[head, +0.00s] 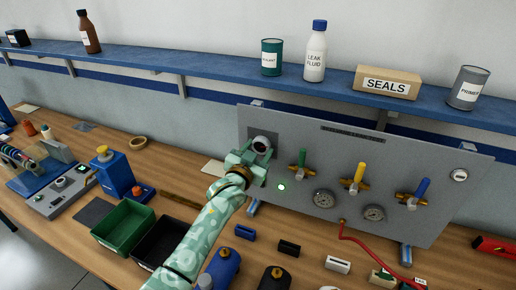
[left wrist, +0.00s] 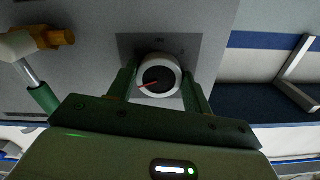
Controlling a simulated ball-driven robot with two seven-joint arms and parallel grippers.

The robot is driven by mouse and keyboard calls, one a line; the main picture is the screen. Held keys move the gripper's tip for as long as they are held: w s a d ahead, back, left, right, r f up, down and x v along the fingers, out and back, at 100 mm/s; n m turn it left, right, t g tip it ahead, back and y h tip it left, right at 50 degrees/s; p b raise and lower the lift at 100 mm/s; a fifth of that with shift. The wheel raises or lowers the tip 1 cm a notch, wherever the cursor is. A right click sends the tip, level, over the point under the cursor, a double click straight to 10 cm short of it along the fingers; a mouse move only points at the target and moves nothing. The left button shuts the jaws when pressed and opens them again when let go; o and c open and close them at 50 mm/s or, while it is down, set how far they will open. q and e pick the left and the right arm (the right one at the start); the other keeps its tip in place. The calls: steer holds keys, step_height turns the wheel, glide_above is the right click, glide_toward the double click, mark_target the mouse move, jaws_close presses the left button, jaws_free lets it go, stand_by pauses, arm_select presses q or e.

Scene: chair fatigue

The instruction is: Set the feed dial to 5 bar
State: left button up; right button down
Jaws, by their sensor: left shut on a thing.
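The feed dial (head: 261,145) is a round knob with a pale rim at the upper left of the grey panel (head: 330,160). In the left wrist view the feed dial (left wrist: 159,76) shows a dark face with a red pointer toward the lower left; its scale marks are too small to read. My left gripper (head: 250,153) is at the dial, and in the left wrist view its green fingers (left wrist: 160,84) are on either side of the rim, shut on it. My right gripper is not in view.
A green bin (head: 124,226) stands left of my arm. A blue shelf (head: 200,68) runs above.

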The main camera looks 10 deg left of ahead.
arm_select(q)
steer(key=shift+a+m+p, duration=0.1)
steer(key=shift+m+p, duration=0.2)
steer(key=shift+m, duration=1.6)
steer(key=o, duration=1)
steer(key=s+a, duration=0.1)
steer(key=s, duration=0.4)
steer(key=s+a, duration=0.1)
steer(key=s, duration=0.4)
steer(key=s+a, duration=0.1)
steer(key=s, duration=0.5)
steer(key=shift+p, duration=0.4)
steer(key=shift+f, duration=0.1)
